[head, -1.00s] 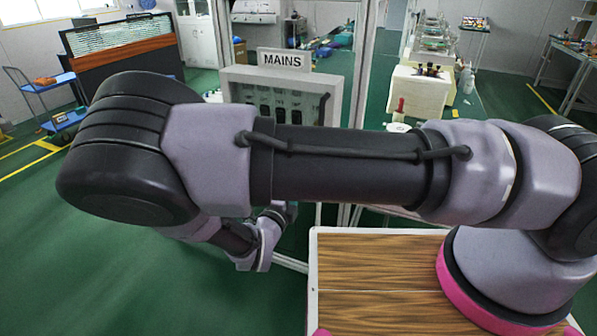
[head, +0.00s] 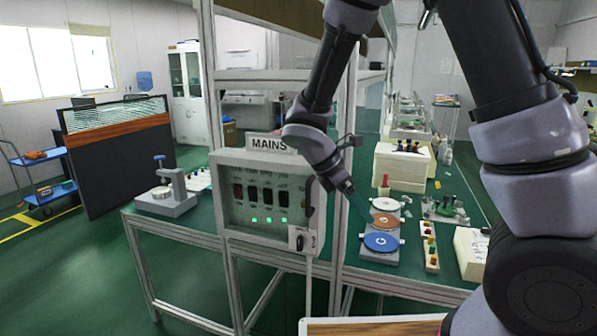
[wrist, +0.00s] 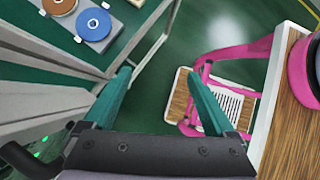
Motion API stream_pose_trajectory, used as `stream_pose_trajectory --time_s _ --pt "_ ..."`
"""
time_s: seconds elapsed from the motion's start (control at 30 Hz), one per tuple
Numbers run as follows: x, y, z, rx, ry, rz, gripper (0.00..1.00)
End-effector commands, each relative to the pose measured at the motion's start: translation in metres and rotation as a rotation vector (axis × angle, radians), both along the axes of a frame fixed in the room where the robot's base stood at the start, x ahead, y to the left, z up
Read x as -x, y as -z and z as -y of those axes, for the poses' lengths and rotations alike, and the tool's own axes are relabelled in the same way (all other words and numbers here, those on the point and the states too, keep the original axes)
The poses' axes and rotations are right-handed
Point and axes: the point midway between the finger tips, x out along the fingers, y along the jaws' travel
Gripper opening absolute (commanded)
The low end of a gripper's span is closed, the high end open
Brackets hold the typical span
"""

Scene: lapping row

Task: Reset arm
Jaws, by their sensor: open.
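My gripper (wrist: 156,84) shows in the wrist view with its two teal fingers spread apart and nothing between them. In the head view my gripper (head: 362,208) is small, in front of the bench frame, right of the MAINS panel (head: 268,200) and close in the picture to the lapping discs. I cannot tell its exact distance from them. My arm rises on the right and bends over at the top, with the forearm coming down to the gripper. No object is held.
A blue disc (head: 381,241) and a brown disc (head: 386,219) lie on a plate on the green bench. A metal upright (head: 349,170) stands close to my gripper. A grey press (head: 167,192) stands on the left bench. Green floor (head: 70,270) is open at left.

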Motion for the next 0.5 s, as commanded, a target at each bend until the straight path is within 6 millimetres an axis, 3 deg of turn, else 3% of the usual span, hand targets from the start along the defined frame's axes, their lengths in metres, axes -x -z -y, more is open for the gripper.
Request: stream_pose_trajectory --time_s 0.03,0.5 --pt "0.001 -0.017 0.011 -0.078 0.115 0.047 0.9" --pt "0.044 -0.148 0.078 -0.705 1.207 0.465 0.9"
